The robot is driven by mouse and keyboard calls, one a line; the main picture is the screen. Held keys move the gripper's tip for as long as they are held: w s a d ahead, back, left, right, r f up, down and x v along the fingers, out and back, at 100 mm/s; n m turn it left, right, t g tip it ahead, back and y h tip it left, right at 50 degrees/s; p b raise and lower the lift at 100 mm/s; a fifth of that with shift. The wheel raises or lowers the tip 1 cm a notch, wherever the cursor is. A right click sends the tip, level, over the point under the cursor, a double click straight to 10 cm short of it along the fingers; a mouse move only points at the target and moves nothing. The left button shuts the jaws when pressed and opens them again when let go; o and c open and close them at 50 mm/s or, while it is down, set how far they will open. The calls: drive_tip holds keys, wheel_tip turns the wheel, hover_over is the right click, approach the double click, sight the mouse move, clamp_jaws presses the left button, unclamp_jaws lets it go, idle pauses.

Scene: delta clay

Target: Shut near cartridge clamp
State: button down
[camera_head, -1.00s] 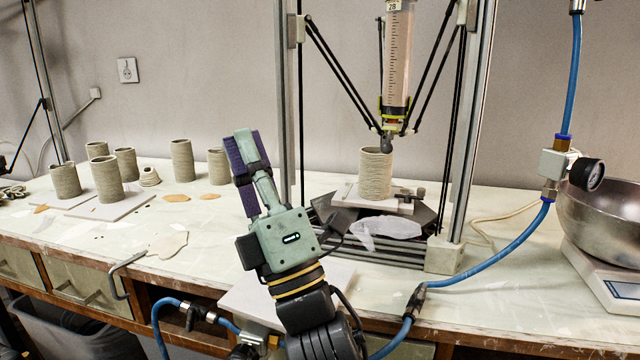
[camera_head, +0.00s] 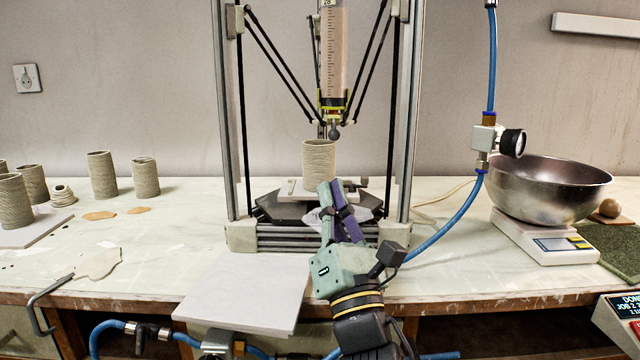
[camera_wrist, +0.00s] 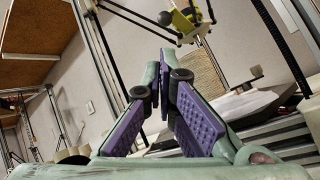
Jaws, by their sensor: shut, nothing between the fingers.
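A clear graduated cartridge (camera_head: 332,55) hangs upright in the delta printer. A yellow-green bracket (camera_head: 333,103) is around its lower end, above a dark nozzle (camera_head: 334,131). The bracket is the only clamp-like part I can make out, and I cannot tell whether it is open or shut. It also shows at the top of the wrist view (camera_wrist: 186,22). My gripper (camera_head: 332,187), with purple pads, is shut and empty. It points upward in front of the printer bed, lower than the bracket and apart from it. In the wrist view its fingertips (camera_wrist: 165,62) come together below the bracket.
A ribbed clay cylinder (camera_head: 320,165) stands on the bed just behind my gripper. Printer posts (camera_head: 403,120) and thin black rods flank the cartridge. A blue hose (camera_head: 452,232) and a steel bowl (camera_head: 550,190) are at right. A pale board (camera_head: 245,290) overhangs the table's front edge.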

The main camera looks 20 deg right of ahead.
sight(334, 129)
drive_tip(key=p+x, duration=0.3)
drive_tip(key=x, duration=0.5)
drive_tip(key=shift+r, duration=0.2)
drive_tip(key=shift+s+r+g+p, duration=0.1)
drive_tip(key=shift+r+g+p, duration=0.15)
drive_tip(key=shift+g+p, duration=0.15)
